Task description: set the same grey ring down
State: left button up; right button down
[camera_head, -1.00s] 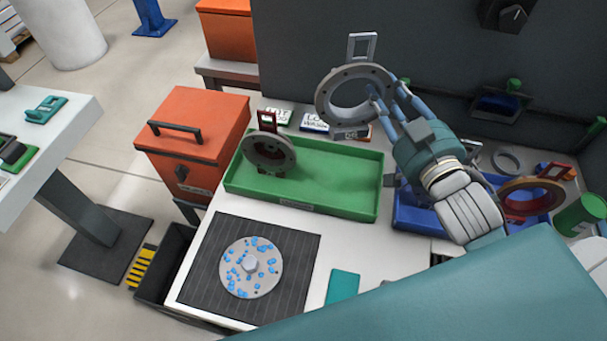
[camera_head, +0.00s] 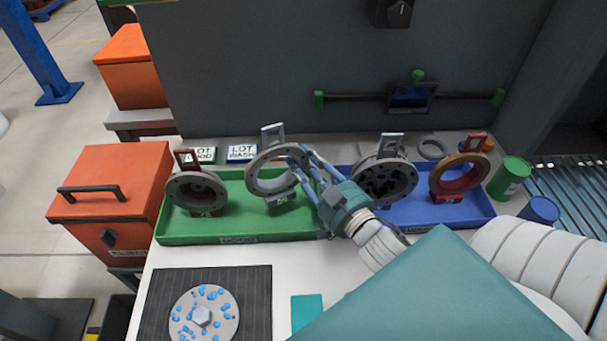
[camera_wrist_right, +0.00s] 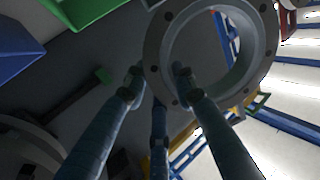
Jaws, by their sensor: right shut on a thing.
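The grey ring (camera_head: 254,179) is a thick flanged ring with bolt holes. It stands upright, slightly tilted, at the right part of the green tray (camera_head: 236,230). A grey frame-shaped tag shows above it and a small label block below; I cannot tell whether it rests on the tray. My right gripper (camera_head: 299,167) is shut on the ring's right side. In the right wrist view the ring (camera_wrist_right: 161,55) is between the fingers (camera_wrist_right: 156,85). My left gripper is not in view.
A darker grey ring (camera_head: 184,190) with a red tag stands at the green tray's left. The blue tray (camera_head: 450,213) holds a dark grey housing (camera_head: 408,178) and a copper-red ring (camera_head: 436,181). A loose thin ring (camera_head: 433,149) lies behind.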

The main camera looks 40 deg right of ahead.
aim_at(304, 172)
jog(key=shift+f, duration=1.9)
jog(key=c, duration=1.4)
grip_release()
jog(key=shift+f, duration=0.2)
jog(key=shift+r, duration=0.2)
jog(key=s+b, duration=0.1)
jog(key=s, duration=0.5)
jog(key=shift+s+a+f+b, duration=0.1)
jog(key=shift+s+f+b, duration=0.05)
jog(key=shift+s+b, duration=0.15)
jog(key=shift+s, duration=0.5)
